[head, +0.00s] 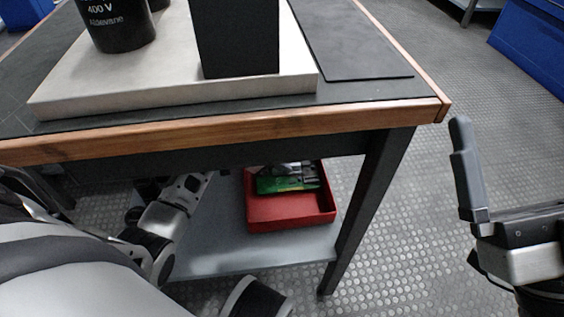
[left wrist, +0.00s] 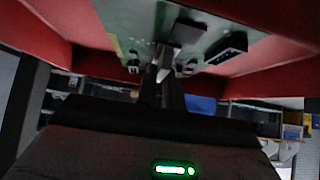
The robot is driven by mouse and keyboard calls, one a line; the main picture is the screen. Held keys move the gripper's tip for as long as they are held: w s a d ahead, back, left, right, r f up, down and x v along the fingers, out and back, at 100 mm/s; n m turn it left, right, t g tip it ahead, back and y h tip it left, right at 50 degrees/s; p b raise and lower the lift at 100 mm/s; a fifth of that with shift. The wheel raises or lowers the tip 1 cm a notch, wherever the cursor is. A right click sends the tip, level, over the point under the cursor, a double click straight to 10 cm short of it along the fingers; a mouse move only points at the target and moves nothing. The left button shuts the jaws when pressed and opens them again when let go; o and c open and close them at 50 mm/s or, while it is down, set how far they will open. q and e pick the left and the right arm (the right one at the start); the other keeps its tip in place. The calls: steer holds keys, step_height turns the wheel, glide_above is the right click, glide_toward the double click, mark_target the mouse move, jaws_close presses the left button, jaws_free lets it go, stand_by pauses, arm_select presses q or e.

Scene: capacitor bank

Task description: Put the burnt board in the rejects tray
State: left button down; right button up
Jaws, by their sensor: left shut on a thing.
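A green circuit board (head: 283,184) is in the red tray (head: 290,222), which stands on the low shelf under the bench. My left arm reaches in under the bench from the left, and its wrist is partly hidden by the bench. In the left wrist view my left gripper (left wrist: 165,68) is shut on the green board (left wrist: 125,50), among its dark components, with the red tray walls (left wrist: 285,88) around it. I cannot make out burn marks. My right gripper (head: 466,170) is at the right edge, away from the bench; only one finger shows clearly, and nothing is seen in it.
The bench's wooden front edge (head: 230,129) overhangs the grey shelf (head: 270,254). A dark leg (head: 370,205) stands right of the tray. On top are a pale slab (head: 150,91), a capacitor (head: 117,25), a black block (head: 237,40) and a dark mat (head: 345,45).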

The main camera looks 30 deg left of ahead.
arm_select(q)
steer(key=shift+r, duration=0.1)
steer(key=shift+p, duration=0.65)
stand_by(0.4)
steer(key=shift+a+p, duration=0.1)
steer(key=shift+p, duration=0.45)
steer(key=shift+f, duration=0.6)
stand_by(0.4)
steer(key=shift+f, duration=0.1)
stand_by(0.5)
steer(key=c, duration=1.5)
jaws_free()
steer(key=shift+o, duration=0.2)
